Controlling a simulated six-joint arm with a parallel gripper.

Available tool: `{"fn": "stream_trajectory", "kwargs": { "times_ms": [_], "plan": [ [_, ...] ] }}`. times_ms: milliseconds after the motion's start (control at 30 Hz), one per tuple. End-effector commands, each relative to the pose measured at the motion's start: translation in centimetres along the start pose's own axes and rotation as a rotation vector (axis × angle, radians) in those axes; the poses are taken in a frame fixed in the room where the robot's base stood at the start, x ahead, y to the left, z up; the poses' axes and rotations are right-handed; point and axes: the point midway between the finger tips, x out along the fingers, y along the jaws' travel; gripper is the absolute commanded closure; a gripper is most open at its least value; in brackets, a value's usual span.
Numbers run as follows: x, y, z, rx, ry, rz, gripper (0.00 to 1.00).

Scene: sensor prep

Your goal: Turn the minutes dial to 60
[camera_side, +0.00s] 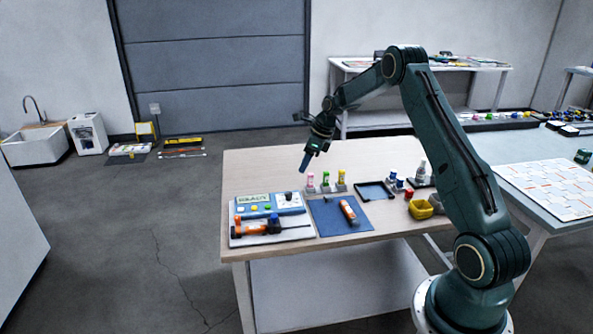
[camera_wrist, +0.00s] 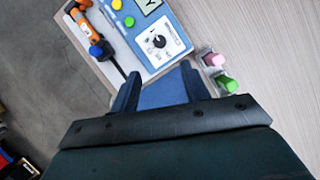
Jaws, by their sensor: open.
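The control box (camera_side: 268,210) is blue and white and stands at the left front of the wooden table (camera_side: 375,172). In the wrist view the box (camera_wrist: 172,62) shows a white dial plate with a black round minutes dial (camera_wrist: 158,41). The dial's marks are too small to read. My gripper (camera_side: 305,164) is above the table, behind and right of the box, pointing down. In the wrist view my gripper (camera_wrist: 160,71) is open and empty, its two blue fingers apart. The dial is beyond the fingertips and not touched.
An orange-and-black screwdriver-like tool (camera_side: 262,228) lies in front of the box. A blue mat (camera_side: 330,222) with an orange tool (camera_side: 348,212) is to its right. Several coloured vials (camera_side: 325,182) stand behind.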

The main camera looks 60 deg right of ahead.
Motion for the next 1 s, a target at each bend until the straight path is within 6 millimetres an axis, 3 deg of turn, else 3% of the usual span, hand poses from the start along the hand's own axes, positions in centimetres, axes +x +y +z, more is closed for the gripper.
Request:
{"fn": "stream_trajectory", "kwargs": {
  "times_ms": [700,1000],
  "plan": [
    [10.2,0.0,0.0,-0.002,0.001,0.000,0.54],
    [12.3,0.0,0.0,-0.002,0.000,-0.001,0.54]
  ]
}}
